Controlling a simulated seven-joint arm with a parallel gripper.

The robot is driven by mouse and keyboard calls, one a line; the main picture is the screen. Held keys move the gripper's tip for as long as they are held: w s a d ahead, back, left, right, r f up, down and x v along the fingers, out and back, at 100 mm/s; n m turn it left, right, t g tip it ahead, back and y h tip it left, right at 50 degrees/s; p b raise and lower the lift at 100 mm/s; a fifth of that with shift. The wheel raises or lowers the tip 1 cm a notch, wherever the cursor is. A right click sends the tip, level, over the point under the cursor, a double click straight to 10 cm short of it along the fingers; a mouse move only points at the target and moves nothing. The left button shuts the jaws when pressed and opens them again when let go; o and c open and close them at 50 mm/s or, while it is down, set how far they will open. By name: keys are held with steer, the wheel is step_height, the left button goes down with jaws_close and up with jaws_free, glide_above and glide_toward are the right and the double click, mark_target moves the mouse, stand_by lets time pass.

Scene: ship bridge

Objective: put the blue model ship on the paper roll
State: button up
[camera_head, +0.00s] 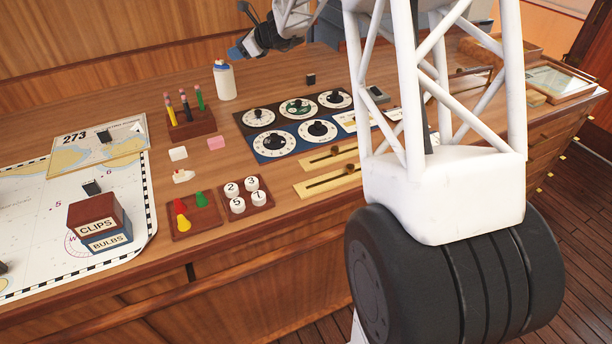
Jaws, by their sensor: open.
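My gripper (240,48) is at the top of the view, above the back of the wooden console and near the white bottle. It is open, and its bluish-grey fingertips point left. I see nothing held between them, though they are small here. I cannot make out a blue model ship. A tan roll-shaped thing (480,48) lies at the back right, partly behind my white lattice structure. I cannot tell whether it is the paper roll.
The console (270,215) holds a white bottle (224,81), a pen block (189,124), dial panels (282,141), sliders (333,182) and peg trays (194,215). A chart (130,190) with CLIPS (96,227) and BULBS (110,243) boxes lies left. My white structure hides the right middle.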

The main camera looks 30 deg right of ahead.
steer(key=s+a+r+n+g+h, duration=0.1)
steer(key=s+a+r+n+g, duration=0.2)
steer(key=s, duration=0.7)
steer(key=s+a+n+h, duration=0.1)
steer(key=s+a+n, duration=0.2)
steer(key=s+n, duration=0.5)
steer(key=s+a+r+n+g+h, duration=0.1)
steer(key=s+a+r+n+g, duration=0.15)
steer(key=s, duration=0.95)
steer(key=s+d+f+n+h, duration=0.1)
steer(key=s+n, duration=0.3)
steer(key=s, duration=0.6)
steer(key=s+d+f+n+g+h, duration=0.1)
steer(key=s+f+n+h, duration=0.2)
steer(key=s, duration=0.7)
steer(key=s+d+f+n+h, duration=0.1)
steer(key=s+n, duration=0.3)
steer(key=s, duration=0.6)
steer(key=shift+f+n+h, duration=0.35)
steer(key=shift+f+h, duration=0.15)
steer(key=shift+f, duration=0.25)
